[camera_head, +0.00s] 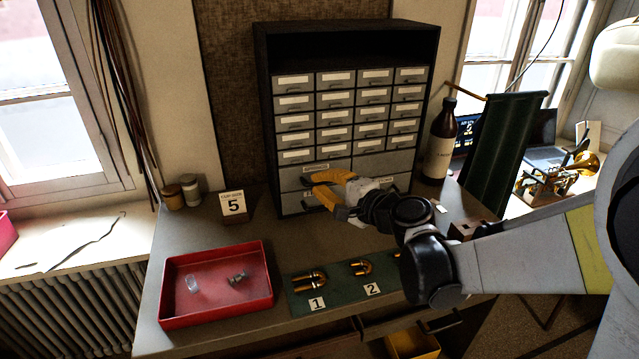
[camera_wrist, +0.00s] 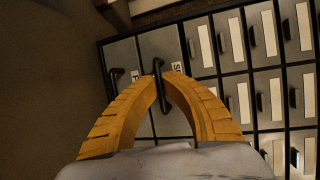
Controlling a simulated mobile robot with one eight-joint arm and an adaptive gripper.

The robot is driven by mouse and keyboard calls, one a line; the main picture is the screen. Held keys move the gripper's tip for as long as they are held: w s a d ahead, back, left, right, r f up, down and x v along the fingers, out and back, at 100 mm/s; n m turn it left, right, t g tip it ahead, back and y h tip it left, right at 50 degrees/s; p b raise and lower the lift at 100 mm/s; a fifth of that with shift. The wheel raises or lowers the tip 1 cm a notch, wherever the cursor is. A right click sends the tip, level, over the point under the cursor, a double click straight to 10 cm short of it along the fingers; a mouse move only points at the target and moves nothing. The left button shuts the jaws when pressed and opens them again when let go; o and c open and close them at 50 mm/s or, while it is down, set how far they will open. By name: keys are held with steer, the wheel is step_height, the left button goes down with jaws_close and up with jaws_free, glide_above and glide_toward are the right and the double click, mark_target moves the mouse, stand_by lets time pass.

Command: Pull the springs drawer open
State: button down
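The springs drawer (camera_wrist: 180,50) is a grey drawer front in the dark cabinet; only an "S" of its label shows in the wrist view. In the head view a wide drawer front (camera_head: 289,180) low on the cabinet's left side is partly covered by my gripper. The drawer looks flush with the cabinet. My gripper (camera_wrist: 160,78) has two curved yellow fingers. Their tips close in on both sides of the black drawer handle (camera_wrist: 158,66), apparently touching it. In the head view my gripper (camera_head: 313,185) reaches the cabinet front from the right.
The cabinet (camera_head: 263,110) has several small labelled drawers above. A red tray (camera_head: 215,317) and a green mat (camera_head: 335,303) with brass tubes lie in front. A brown bottle (camera_head: 440,140) stands right of the cabinet, a number 5 card (camera_head: 234,205) to its left.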

steer(key=s+d, duration=0.2)
steer(key=s, duration=0.7)
steer(key=shift+d, duration=0.3)
steer(key=c, duration=1.6)
jaws_free()
steer(key=shift+o, duration=0.2)
steer(key=v, duration=1.2)
